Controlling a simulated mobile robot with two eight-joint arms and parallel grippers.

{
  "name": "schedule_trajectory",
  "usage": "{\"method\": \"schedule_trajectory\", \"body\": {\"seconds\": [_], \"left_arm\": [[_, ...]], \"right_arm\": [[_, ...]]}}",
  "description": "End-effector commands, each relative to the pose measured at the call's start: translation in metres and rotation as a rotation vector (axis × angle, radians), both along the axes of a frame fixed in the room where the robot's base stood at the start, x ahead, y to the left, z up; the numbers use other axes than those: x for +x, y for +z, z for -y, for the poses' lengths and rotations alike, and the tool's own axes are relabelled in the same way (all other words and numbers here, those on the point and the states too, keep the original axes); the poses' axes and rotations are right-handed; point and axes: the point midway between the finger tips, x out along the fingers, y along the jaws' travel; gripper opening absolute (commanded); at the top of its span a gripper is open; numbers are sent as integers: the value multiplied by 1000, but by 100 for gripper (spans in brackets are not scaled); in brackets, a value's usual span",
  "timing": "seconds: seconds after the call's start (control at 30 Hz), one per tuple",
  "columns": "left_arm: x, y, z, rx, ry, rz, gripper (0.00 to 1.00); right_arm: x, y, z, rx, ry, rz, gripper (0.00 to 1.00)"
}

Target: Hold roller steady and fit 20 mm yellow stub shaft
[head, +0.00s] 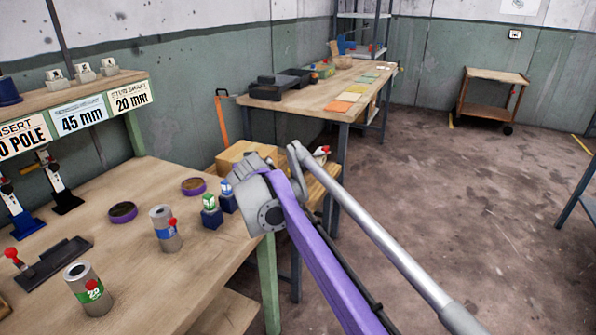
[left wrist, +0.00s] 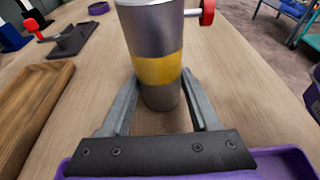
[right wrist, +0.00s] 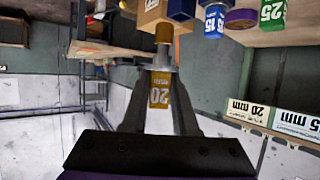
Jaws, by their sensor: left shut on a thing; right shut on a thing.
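The roller (left wrist: 152,35) stands upright in the left wrist view, a grey metal cylinder with a yellow band and a red knob on its side. My left gripper (left wrist: 160,98) is shut around its lower part, one finger on each side. The yellow stub shaft (right wrist: 160,88), marked 20, shows in the right wrist view with a grey collar and a brown end. My right gripper (right wrist: 160,108) is shut on its yellow part and holds it off the bench. In the head view neither pair of jaws can be seen, and the roller with the yellow band does not show.
On the bench (head: 150,270) stand a blue-banded roller (head: 163,235), a green-banded roller (head: 92,295), green (head: 211,213) and blue (head: 228,197) stub shafts, purple rings (head: 123,212) and a dark fixture (head: 55,262). A wooden tray (left wrist: 38,105) lies left of the held roller.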

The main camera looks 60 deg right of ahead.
Motion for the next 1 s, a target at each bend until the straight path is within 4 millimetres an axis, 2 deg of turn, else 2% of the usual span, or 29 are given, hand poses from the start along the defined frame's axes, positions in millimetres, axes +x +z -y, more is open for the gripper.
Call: {"method": "schedule_trajectory", "body": {"seconds": [0.03, 0.2, 0.37, 0.5, 0.73, 1.0], "left_arm": [[0, 0, 0, 0, 1, 0, 31], [0, 0, 0, 0, 1, 0, 31], [0, 0, 0, 0, 1, 0, 31], [0, 0, 0, 0, 1, 0, 31], [0, 0, 0, 0, 1, 0, 31], [0, 0, 0, 0, 1, 0, 31]], "right_arm": [[20, 3, -20, 0, 50, 1, 0], [73, 14, -86, -3, 208, 5, 0], [113, 21, -155, -5, 366, 9, 0], [141, 26, -219, -6, 514, 14, 0], [171, 34, -329, -6, 768, 22, 0], [177, 50, -452, -5, 1059, 31, 0]]}}
